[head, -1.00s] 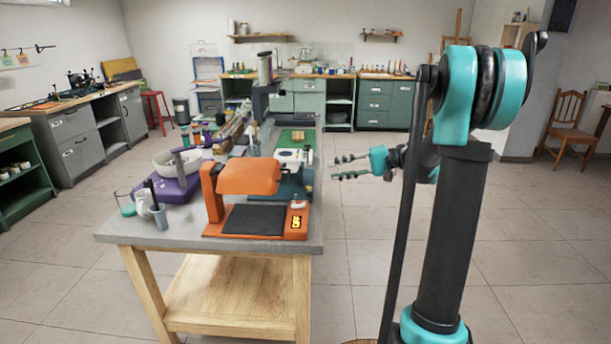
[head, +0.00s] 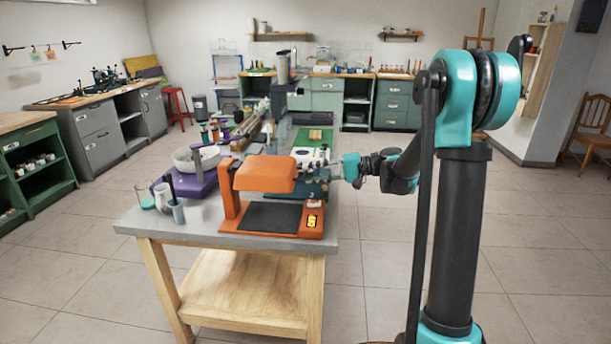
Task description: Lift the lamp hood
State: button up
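The orange lamp (head: 314,231) stands at the near end of the grey-topped table, with a black pad (head: 271,217) on its base. Its orange hood (head: 264,175) is a rounded block held level over the pad by a post at the left. There is a clear gap between hood and pad. My gripper (head: 320,166) reaches in from the right, with its fingers close to the hood's right end. I cannot tell whether they touch it. The fingers blend into the blue-green machine behind them, so their opening is not clear.
A purple device with a white bowl (head: 196,158) and small cups (head: 177,212) stand left of the lamp. A blue-green machine (head: 311,186) and a green mat (head: 316,134) lie behind it. The floor right of the table (head: 133,229) is open.

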jog(key=shift+x, duration=1.3)
jog(key=shift+c, duration=0.2)
grip_shut()
